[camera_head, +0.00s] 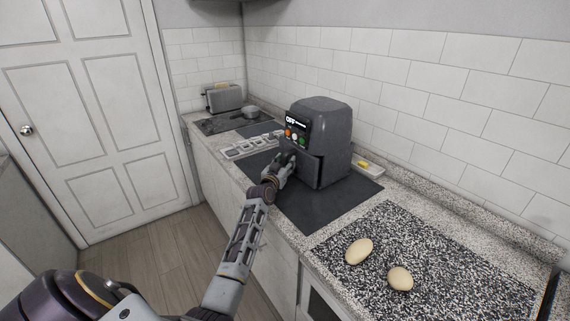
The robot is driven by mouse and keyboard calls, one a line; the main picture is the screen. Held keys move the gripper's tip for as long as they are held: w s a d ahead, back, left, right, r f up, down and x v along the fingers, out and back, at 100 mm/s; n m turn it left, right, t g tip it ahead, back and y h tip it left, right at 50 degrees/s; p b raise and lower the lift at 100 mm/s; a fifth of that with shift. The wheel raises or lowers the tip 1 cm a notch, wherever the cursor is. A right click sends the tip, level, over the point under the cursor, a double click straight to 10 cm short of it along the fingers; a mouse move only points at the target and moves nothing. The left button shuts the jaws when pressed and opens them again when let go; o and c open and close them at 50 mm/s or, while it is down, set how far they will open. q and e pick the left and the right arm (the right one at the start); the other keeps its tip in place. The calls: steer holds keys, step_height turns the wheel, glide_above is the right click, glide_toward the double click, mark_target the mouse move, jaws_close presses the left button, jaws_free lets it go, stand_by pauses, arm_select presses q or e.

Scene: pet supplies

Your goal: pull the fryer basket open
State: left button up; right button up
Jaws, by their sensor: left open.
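A dark grey air fryer (326,133) stands on a black mat (318,207) on the counter. Its front panel has a display reading "OFF" and several coloured buttons. The fryer basket (303,163) is the lower front part and looks closed. My left gripper (287,160) is at the basket's front, by where the handle would be. It is open. The gripper hides the handle, so I cannot tell whether the fingers are around it or touching it. My right gripper is not in view.
Two potato-like objects (359,251) (400,278) lie on a speckled board (430,250) at the front right. A toaster (224,97) and a pan (250,112) stand at the far end. A small dish with something yellow (364,165) is right of the fryer.

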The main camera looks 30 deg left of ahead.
arm_select(q)
steer(key=shift+c, duration=0.2)
steer(key=c, duration=0.7)
jaws_close()
steer(key=s+a+p, duration=0.2)
steer(key=s+a, duration=0.3)
steer(key=s, duration=0.7)
steer(key=shift+s+a+p, duration=0.15)
steer(key=shift+s+p, duration=0.2)
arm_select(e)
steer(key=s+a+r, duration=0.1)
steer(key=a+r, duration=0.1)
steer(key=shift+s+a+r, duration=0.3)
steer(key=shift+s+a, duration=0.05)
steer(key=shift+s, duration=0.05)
arm_select(q)
steer(key=shift+r, duration=0.1)
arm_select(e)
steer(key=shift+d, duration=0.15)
